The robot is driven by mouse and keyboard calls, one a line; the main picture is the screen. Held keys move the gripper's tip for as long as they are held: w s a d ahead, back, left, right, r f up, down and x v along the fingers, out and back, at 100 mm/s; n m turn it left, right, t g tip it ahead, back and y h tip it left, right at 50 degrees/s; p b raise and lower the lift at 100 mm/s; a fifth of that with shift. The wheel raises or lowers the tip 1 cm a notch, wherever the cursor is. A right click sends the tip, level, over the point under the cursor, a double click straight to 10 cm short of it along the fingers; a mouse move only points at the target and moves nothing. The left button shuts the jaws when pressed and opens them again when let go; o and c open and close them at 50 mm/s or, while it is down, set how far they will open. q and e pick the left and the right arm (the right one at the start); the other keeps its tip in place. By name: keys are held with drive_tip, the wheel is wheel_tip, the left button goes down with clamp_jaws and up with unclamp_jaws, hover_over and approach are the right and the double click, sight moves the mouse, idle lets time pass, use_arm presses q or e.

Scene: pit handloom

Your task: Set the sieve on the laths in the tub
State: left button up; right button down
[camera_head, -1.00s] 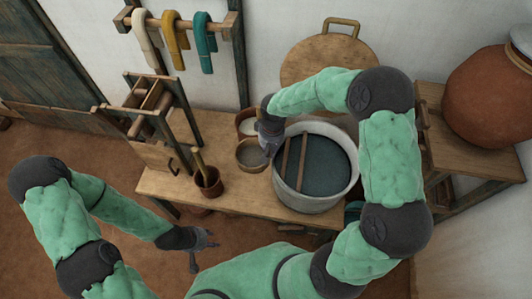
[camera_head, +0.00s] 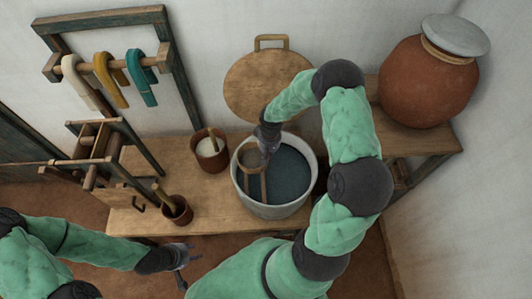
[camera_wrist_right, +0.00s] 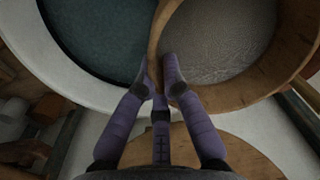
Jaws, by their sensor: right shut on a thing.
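The round sieve (camera_head: 249,155) has a wooden hoop and grey mesh. My right gripper (camera_head: 268,140) is shut on its hoop. In the right wrist view the fingers (camera_wrist_right: 160,75) pinch the hoop's wall, with the mesh (camera_wrist_right: 220,38) to the right. The sieve is over the back left part of the pale tub (camera_head: 238,204); I cannot tell whether it touches the laths. The wooden laths (camera_head: 263,188) cross the tub's left side above dark blue liquid, partly covered by the sieve. My left gripper (camera_head: 186,258) is open and empty, off the bench's front edge.
A pot of white stuff (camera_head: 211,151) stands left of the tub, and a small pot with a stick (camera_head: 176,209) stands front left. A round wooden lid (camera_head: 262,85) leans on the wall behind. A large clay jar (camera_head: 425,85) stands at right. Bare bench (camera_head: 180,170) lies between.

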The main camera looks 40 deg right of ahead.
wheel_tip(320, 180, down, 10)
drive_tip(key=b, duration=0.7)
drive_tip(key=shift+r, duration=0.2)
idle(0.4)
drive_tip(key=c, duration=1.3)
unclamp_jaws()
drive_tip(key=o, duration=0.4)
drive_tip(key=shift+r, duration=0.15)
